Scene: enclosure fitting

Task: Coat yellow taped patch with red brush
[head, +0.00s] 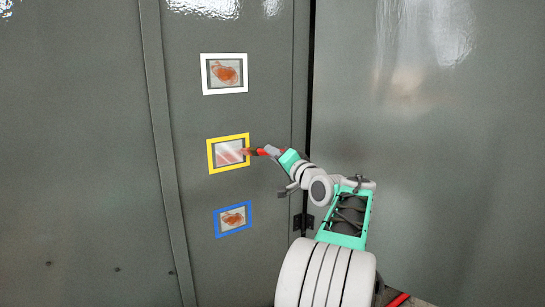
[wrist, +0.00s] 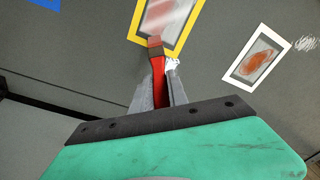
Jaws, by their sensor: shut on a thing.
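The yellow taped patch (head: 212,158) is the middle one of three framed patches on a grey metal panel. Its inside is pale grey with red streaks in the lower part. The red brush (head: 262,151) is held in my gripper (head: 270,151), its tip over the right side of the yellow frame. In the wrist view, my gripper (wrist: 160,98) is shut on the handle of the red brush (wrist: 158,69), and the bristles point into the yellow frame (wrist: 138,38). I cannot tell for certain whether the bristles touch the surface.
A white-framed patch (head: 224,91) with an orange-brown blotch is above. A blue-framed patch (head: 219,222) with a similar blotch is below. A hinge (head: 303,223) and a panel seam lie to the right. A red object (head: 399,300) shows at the bottom edge.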

